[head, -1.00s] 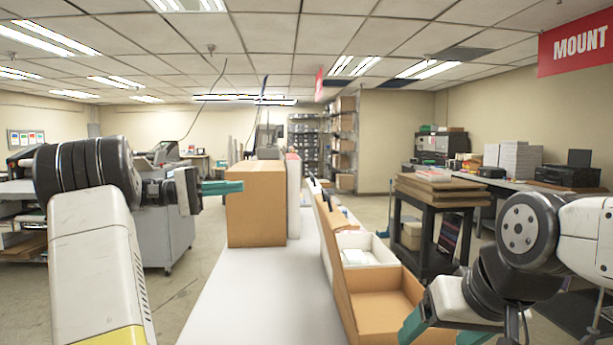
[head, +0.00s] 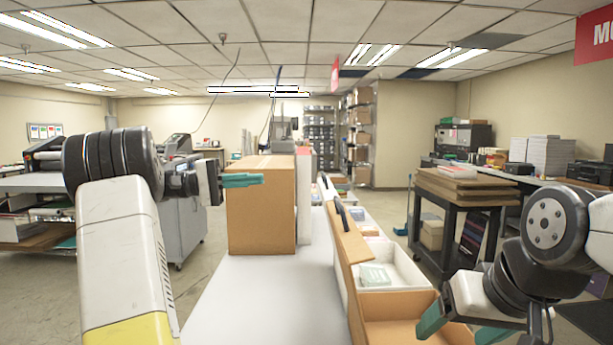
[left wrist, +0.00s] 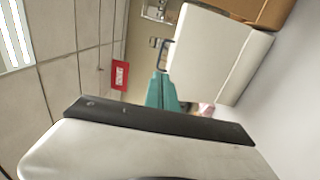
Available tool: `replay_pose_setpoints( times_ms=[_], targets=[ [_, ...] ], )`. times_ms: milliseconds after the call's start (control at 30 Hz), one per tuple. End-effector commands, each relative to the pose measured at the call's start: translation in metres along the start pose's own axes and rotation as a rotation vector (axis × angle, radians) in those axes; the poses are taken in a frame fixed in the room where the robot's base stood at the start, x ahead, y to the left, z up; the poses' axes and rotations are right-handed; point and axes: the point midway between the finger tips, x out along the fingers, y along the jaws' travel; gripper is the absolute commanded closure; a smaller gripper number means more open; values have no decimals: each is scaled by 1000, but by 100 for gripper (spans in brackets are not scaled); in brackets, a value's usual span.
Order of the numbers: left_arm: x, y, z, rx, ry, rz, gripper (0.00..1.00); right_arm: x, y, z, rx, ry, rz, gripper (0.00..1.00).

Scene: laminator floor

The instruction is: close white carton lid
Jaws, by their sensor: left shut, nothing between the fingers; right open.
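The white carton (head: 408,264) stands open on the right of the white worktop, with pale packs inside. Upright panels with dark handles stand along its left side; which of them is its lid is unclear. My left gripper (head: 242,180) is shut and empty, in front of the tall brown box in the head view. Its teal fingers (left wrist: 162,95) also show in the left wrist view, near a large white panel (left wrist: 205,55) with a dark handle. My right gripper (head: 462,328) is open and empty, low at the right, by the open brown carton (head: 415,306).
A tall closed brown box (head: 262,212) stands on the white worktop (head: 260,305), which is bare in front of it. A dark cart (head: 448,225) with brown boards stands at the right. Shelving (head: 360,135) stands at the back.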

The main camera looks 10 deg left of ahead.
Motion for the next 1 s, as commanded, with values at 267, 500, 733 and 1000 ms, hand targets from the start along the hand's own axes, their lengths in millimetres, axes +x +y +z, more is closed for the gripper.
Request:
replay_pose_setpoints(
  times_ms=[267, 500, 733, 1000],
  targets=[
    [45, 1, 1, 0, -5, 0, 100, 0, 0, 0, 0, 0, 0, 24],
    [96, 0, 1, 0, -5, 0, 100, 0, 0, 0, 0, 0, 0, 24],
    [128, 0, 1, 0, -3, 1, 100, 0, 0, 0, 0, 0, 0, 24],
    [138, 0, 0, 0, -1, 0, 100, 0, 0, 0, 0, 0, 0, 24]
  ],
)
